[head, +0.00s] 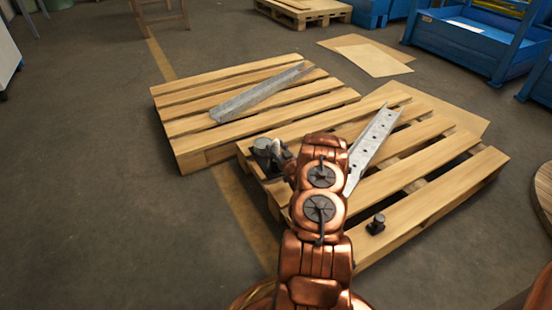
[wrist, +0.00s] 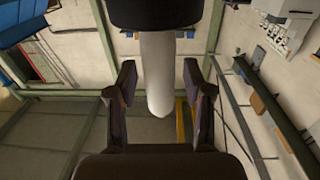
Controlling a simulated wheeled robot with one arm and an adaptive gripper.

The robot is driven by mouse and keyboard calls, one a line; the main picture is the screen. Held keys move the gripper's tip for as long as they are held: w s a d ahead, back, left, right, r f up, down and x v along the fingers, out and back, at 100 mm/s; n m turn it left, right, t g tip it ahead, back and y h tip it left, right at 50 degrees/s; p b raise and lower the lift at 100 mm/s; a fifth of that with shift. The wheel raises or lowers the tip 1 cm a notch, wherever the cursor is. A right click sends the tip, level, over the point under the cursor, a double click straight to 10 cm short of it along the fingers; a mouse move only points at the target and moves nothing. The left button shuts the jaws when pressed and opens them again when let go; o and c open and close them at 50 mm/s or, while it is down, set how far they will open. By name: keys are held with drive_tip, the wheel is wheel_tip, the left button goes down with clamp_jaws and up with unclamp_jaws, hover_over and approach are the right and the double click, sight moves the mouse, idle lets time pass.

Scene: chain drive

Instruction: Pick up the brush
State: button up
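A pale rounded handle (wrist: 157,75) with a dark block (wrist: 155,14) at its far end shows in the wrist view; it looks like the brush, though I cannot be sure. My gripper (wrist: 158,72) is open, one finger on each side of the handle, with visible gaps between fingers and handle. In the head view a dark grey piece with a pale part (head: 265,150) sits by the left edge of the near pallet, just beyond my copper arm. My arm hides part of this spot, and the fingers are not clear there.
The near pallet (head: 425,208) holds a perforated metal strip (head: 372,145) and a small dark part (head: 376,224). The left pallet (head: 200,100) holds a metal channel (head: 258,93). Cardboard sheets (head: 372,58) and blue bins (head: 460,38) lie behind. The left floor is clear.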

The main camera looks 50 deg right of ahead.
clamp_jaws()
drive_tip(key=shift+r, duration=0.1)
idle(0.3)
